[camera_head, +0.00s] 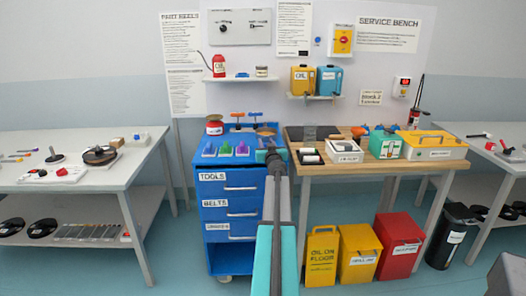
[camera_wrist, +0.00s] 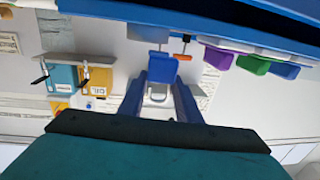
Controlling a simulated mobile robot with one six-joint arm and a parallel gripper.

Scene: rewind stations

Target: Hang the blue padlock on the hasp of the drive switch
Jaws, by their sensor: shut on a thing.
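My gripper (camera_head: 266,152) is above the right front of the blue cabinet's top, pointing away from me. The wrist view appears upside down. There, the two dark blue fingers of my gripper (camera_wrist: 158,82) are shut on the blue padlock (camera_wrist: 151,61). A grey loop like its shackle shows between the fingers. The padlock is hard to make out in the head view. A yellow switch box with a red knob (camera_head: 342,40), perhaps the drive switch, is on the back wall at upper right, well apart from my gripper. Its hasp is too small to tell.
Green and purple items stand on the blue cabinet (camera_head: 210,190). A wall shelf (camera_head: 315,97) with yellow and blue cans is below the switch box. The wooden bench (camera_head: 310,168) to the right carries boxes and a white tray. Bins stand on the floor beneath it.

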